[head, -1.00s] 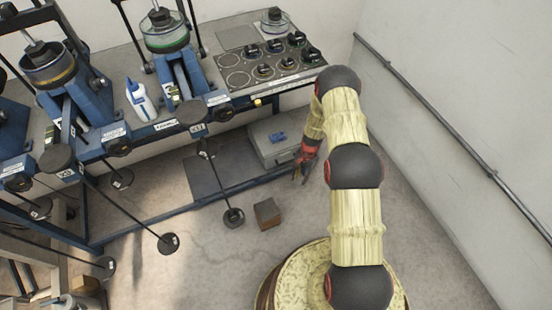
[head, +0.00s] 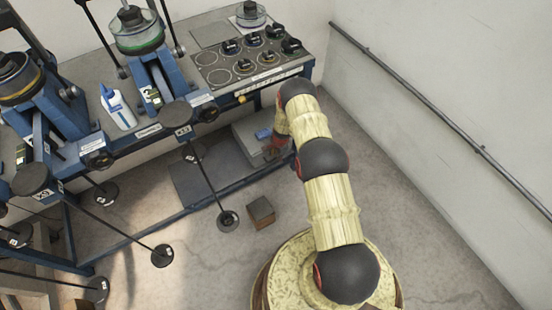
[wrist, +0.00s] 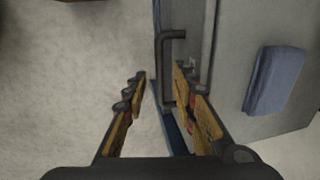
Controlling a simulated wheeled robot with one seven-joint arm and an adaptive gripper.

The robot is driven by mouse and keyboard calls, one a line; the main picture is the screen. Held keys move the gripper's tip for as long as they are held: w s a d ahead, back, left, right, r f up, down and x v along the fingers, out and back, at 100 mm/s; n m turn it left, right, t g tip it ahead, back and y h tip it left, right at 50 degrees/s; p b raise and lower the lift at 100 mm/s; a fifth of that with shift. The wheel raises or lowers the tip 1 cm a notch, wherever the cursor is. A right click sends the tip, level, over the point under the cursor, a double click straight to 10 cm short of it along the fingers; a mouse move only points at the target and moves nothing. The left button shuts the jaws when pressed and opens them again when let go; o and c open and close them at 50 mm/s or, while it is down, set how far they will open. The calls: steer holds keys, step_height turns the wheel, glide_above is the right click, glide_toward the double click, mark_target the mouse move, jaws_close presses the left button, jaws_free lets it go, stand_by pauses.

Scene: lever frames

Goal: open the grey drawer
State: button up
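The grey drawer (head: 246,131) is a grey box low under the bench in the head view, with a small blue object (head: 263,134) on it. The wrist view shows its grey surface (wrist: 234,40) on the right and a dark C-shaped handle (wrist: 159,60) on its near side. My gripper (wrist: 159,76) is open, and the handle's bar appears between its two fingertips. I cannot tell whether a finger touches it. In the head view my gripper (head: 277,148) is at the drawer's right front, partly hidden by my arm.
A brown block (head: 261,212) lies on the floor in front of the bench. Rods with round black ends (head: 228,221) stick out from the bench (head: 150,140). A wall with a rail (head: 430,105) stands on the right.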

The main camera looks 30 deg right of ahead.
steer(key=shift+w+f, duration=0.15)
steer(key=shift+f, duration=0.6)
steer(key=c, duration=0.3)
steer(key=c, duration=0.4)
jaws_close()
